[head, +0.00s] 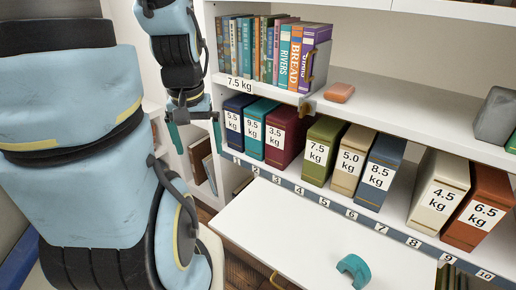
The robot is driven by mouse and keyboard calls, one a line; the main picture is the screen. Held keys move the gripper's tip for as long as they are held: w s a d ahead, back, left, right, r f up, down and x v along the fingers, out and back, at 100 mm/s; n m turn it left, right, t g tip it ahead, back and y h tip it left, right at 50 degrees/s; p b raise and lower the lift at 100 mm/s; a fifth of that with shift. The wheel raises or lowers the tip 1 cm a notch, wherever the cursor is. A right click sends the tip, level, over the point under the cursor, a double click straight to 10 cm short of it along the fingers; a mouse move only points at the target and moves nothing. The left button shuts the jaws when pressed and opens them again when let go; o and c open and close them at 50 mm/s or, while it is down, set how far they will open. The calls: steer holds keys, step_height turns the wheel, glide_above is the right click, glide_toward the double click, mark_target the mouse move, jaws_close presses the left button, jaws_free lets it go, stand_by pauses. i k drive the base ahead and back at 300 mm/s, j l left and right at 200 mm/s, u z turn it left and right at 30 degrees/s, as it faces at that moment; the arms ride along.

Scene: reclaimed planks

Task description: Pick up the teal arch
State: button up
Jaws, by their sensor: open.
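The teal arch (354,268) lies on the white board (285,235) at the lower right of the head view, with its curved opening showing. Nothing touches it. My gripper (196,138) hangs at the upper left, in front of the left end of the shelf. Its two teal-tipped fingers are spread apart with nothing between them. It is well to the left of the arch and above the board.
A shelf behind the board holds several weight-labelled boxes (324,150) above a numbered strip. A row of books (268,50), an orange block (339,92) and a grey block (495,116) stand on the upper shelf. The board is otherwise clear.

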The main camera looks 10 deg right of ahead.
mark_target(353, 263)
steer(key=z, duration=1.1)
